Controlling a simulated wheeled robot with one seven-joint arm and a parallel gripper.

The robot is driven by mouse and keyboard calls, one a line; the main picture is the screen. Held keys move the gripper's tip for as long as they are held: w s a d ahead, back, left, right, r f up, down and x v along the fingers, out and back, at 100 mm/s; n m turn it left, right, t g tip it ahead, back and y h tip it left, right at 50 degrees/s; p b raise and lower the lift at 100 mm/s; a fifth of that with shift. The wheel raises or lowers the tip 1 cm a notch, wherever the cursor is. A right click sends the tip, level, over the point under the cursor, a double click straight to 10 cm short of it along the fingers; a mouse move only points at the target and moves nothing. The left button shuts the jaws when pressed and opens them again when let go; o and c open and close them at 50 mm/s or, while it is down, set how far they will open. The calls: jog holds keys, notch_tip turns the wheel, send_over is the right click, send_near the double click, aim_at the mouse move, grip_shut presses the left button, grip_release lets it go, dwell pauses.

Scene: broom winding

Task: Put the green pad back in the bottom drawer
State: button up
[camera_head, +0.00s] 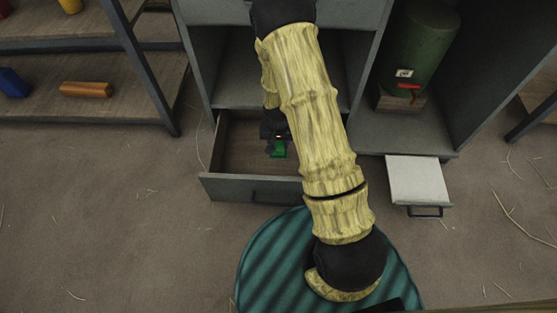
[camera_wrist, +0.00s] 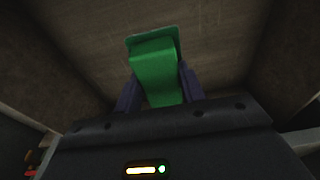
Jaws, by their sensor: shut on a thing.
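The green pad (camera_wrist: 157,77) is held between the two fingers of my gripper (camera_wrist: 157,92) in the wrist view. In the head view the pad (camera_head: 278,149) is a small green patch under my gripper (camera_head: 277,138), over the inside of the open bottom drawer (camera_head: 232,187). The drawer is pulled out from the grey cabinet, and its wooden floor shows around the pad. I cannot tell whether the pad touches the drawer floor. My arm hides the right part of the drawer.
A green cylinder (camera_head: 422,45) stands on a block in the cabinet's right bay. A small white drawer or tray (camera_head: 418,181) sticks out below it. A shelf at left holds an orange block (camera_head: 86,90) and a blue block (camera_head: 13,83). The floor at left is clear.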

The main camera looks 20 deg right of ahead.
aim_at(278, 145)
notch_tip(278, 145, down, 6)
jog(key=b, duration=0.3)
jog(key=shift+r, duration=0.2)
jog(key=shift+f+b, duration=1.35)
jog(key=shift+f, duration=0.5)
jog(key=shift+f, duration=0.15)
jog(key=o, duration=1)
jog(key=r+p, duration=0.2)
jog(key=r, duration=0.2)
jog(key=s+r+p, duration=0.1)
jog(key=r+p, duration=0.2)
jog(key=r, duration=0.1)
jog(key=r+p, duration=0.3)
jog(key=r, duration=0.1)
jog(key=shift+s+a+r, duration=0.1)
jog(key=shift+s+a, duration=0.15)
jog(key=shift+s, duration=0.1)
